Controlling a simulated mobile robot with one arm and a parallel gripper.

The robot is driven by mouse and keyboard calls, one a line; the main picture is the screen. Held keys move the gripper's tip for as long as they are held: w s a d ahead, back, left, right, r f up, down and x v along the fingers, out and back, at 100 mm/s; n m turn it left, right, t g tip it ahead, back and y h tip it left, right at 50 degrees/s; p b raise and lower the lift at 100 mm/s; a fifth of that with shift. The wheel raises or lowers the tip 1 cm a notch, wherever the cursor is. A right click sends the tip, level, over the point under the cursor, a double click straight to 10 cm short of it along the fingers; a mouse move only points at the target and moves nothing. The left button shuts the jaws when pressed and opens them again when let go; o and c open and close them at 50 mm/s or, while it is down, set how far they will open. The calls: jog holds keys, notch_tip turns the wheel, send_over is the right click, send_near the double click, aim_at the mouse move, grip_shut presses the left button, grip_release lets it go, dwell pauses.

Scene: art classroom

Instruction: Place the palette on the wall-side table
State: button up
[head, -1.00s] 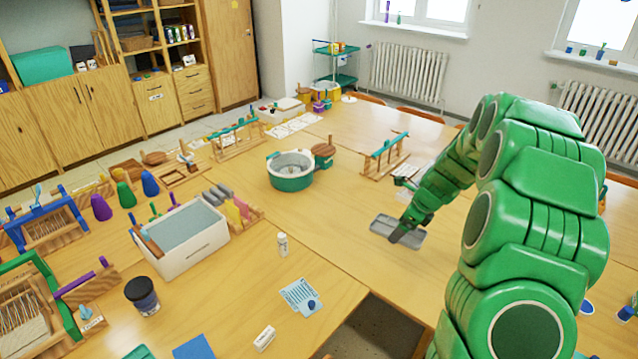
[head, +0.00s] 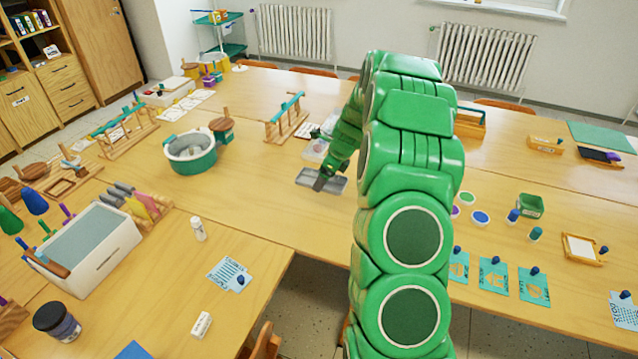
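A flat grey tray-like piece, which looks like the palette (head: 306,180), is at the middle table, in front of the small wooden loom. My gripper (head: 319,185) points down at its near edge, and its dark fingers overlap the piece. I cannot tell whether the fingers are closed on it, or whether it rests on the tabletop or is slightly raised. My green arm hides the table just right of the gripper.
The loom with a teal bar (head: 287,118) and a teal-and-white pot (head: 190,152) stand behind and left. A white bottle (head: 198,229) is nearer. The right table (head: 500,210) holds paint pots, cards and a small frame (head: 581,248). Radiators line the back wall.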

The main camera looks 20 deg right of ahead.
jog(key=w, duration=0.1)
jog(key=w+f, duration=0.1)
jog(key=w+d, duration=0.1)
jog(key=shift+w+f, duration=0.35)
jog(key=w+f, duration=0.1)
jog(key=f, duration=0.1)
jog(key=w+d+f, duration=0.1)
jog(key=w+f, duration=0.1)
jog(key=shift+w+f, duration=0.2)
jog(key=shift+w, duration=0.05)
jog(key=shift+w+d+f, duration=0.15)
jog(key=shift+w+f, duration=0.4)
jog(key=shift+f, duration=1.7)
jog(key=shift+f, duration=0.15)
jog(key=o, duration=0.8)
